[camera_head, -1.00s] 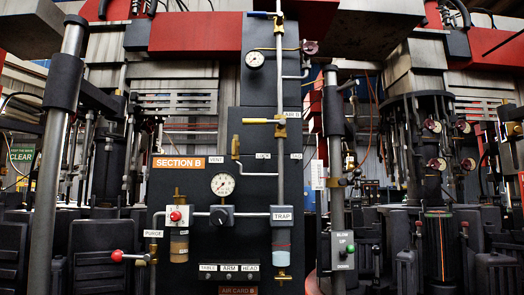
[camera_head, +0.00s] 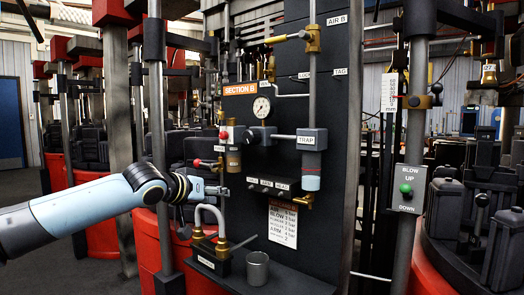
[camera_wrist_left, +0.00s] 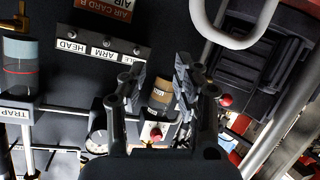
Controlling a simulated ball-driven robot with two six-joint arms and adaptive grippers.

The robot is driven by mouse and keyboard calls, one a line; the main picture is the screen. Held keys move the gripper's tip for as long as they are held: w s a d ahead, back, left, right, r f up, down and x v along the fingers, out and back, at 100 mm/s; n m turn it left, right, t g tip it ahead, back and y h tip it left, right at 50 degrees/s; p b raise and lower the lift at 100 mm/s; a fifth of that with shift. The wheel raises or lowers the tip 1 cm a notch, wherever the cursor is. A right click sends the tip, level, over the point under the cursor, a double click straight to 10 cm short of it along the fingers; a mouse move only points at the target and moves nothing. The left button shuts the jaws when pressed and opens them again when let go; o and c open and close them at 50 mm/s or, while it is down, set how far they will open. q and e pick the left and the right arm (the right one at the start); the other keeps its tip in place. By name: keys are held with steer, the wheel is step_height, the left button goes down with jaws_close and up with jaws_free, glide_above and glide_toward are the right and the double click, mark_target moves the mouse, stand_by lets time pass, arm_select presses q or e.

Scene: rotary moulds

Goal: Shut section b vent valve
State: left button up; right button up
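The section B panel (camera_head: 335,130) is dark and seen at an angle in the head view. Its vent valve (camera_head: 271,68) is a small brass fitting above the pressure gauge, with its handle looking upright along the pipe. My left gripper (camera_head: 221,190) is well below and left of the vent valve, in front of the panel's lower left part, touching nothing that I can see. In the left wrist view my left gripper (camera_wrist_left: 159,75) has its two fingers apart with nothing between them; a filter bowl (camera_wrist_left: 160,95) shows behind the gap. My right gripper is out of view.
The AIR B valve (camera_head: 312,38) has a yellow handle pointing left. A curved pipe (camera_head: 208,212) and a metal cup (camera_head: 257,268) stand on a ledge below the gripper. A red-knobbed lever (camera_head: 203,163) sticks out left, close above the gripper.

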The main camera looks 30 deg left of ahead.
arm_select(q)
steer(key=d+r+m+t+h, duration=0.1)
steer(key=d+r+m+t, duration=0.25)
steer(key=r, duration=1.65)
steer(key=m+h+p, duration=0.1)
steer(key=m+p, duration=0.1)
glide_toward(258, 69)
steer(key=shift+n+t+h, duration=0.25)
steer(key=shift+h, duration=0.15)
steer(key=w+p, duration=0.1)
steer(key=w, duration=0.3)
steer(key=w+p, duration=0.1)
steer(key=w, duration=0.4)
steer(key=shift+w+d+f+p, duration=0.1)
steer(key=shift+w+d+p, duration=0.1)
steer(key=shift+p, duration=0.15)
steer(key=shift+w+d+f, duration=0.1)
steer(key=shift+w, duration=0.65)
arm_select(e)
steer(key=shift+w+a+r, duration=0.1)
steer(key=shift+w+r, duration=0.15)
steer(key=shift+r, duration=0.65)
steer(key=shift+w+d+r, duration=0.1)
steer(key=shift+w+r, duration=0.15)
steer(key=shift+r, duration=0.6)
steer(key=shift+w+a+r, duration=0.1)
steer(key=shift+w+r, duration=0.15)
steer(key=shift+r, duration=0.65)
arm_select(q)
steer(key=shift+c, duration=0.4)
